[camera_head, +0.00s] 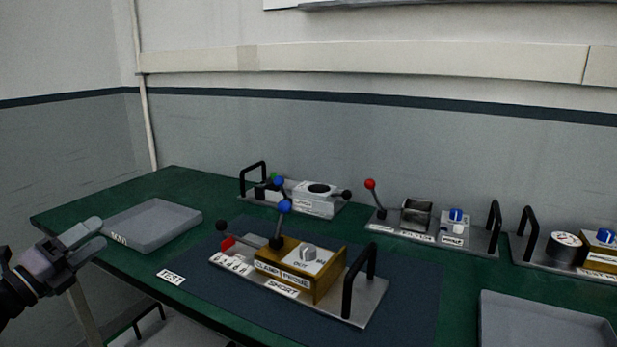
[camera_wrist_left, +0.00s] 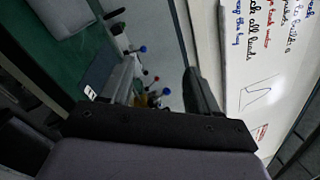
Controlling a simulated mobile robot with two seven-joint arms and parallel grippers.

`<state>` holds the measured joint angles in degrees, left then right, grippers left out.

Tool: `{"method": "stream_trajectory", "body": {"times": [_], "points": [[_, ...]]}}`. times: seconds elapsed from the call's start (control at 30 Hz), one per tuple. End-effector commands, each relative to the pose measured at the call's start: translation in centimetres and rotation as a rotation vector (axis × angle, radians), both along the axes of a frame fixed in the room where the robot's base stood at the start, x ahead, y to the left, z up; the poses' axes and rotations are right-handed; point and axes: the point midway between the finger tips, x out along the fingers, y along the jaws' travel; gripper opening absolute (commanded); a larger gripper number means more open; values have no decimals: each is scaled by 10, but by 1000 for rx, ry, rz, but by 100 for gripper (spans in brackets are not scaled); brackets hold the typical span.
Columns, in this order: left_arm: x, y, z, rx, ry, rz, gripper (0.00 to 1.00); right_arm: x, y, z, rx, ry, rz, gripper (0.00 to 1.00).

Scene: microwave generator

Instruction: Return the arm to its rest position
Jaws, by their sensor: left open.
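My left gripper (camera_head: 93,237) is at the left edge of the head view, beside the left end of the green table and apart from everything on it. Its two fingers are apart with nothing between them. In the left wrist view the open fingers (camera_wrist_left: 165,95) frame distant table items and part of a whiteboard. My right gripper is in neither view.
The green table (camera_head: 180,185) carries a grey tray (camera_head: 150,226) near my left gripper and another tray (camera_head: 540,325) at right. A clamp-probe unit (camera_head: 300,265) with levers sits on a dark mat (camera_head: 410,315). Several handled device plates stand behind. A whiteboard (camera_wrist_left: 265,60) shows handwriting.

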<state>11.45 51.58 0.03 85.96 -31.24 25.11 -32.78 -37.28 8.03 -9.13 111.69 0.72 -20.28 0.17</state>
Motion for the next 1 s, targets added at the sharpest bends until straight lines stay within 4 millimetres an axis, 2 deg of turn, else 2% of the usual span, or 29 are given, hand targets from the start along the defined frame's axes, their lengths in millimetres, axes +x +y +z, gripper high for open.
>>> {"method": "stream_trajectory", "body": {"times": [0.1, 0.17, 0.3, 0.43, 0.47, 0.5, 0.67, 0.8, 0.9, 1.0], "points": [[11, 41, 3, -333, 77, 152, 61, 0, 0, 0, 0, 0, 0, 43], [14, 61, -1, -504, 116, 227, 61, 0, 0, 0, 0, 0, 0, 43], [14, 103, -22, -895, 203, 390, 61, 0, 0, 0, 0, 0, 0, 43], [7, 131, -52, -1240, 280, 542, 61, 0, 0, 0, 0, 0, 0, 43], [5, 119, -74, -1269, 321, 547, 61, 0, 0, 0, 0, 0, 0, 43], [0, 99, -101, -1277, 372, 536, 61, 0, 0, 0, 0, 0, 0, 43], [-29, 28, -189, -1345, 549, 520, 61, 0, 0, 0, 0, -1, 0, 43], [-73, -41, -258, -1432, 709, 511, 61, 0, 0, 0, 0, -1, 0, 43], [-114, -92, -299, -1511, 822, 511, 61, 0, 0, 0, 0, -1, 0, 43], [-159, -143, -328, -1604, 923, 517, 61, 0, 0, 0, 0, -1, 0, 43]]}}
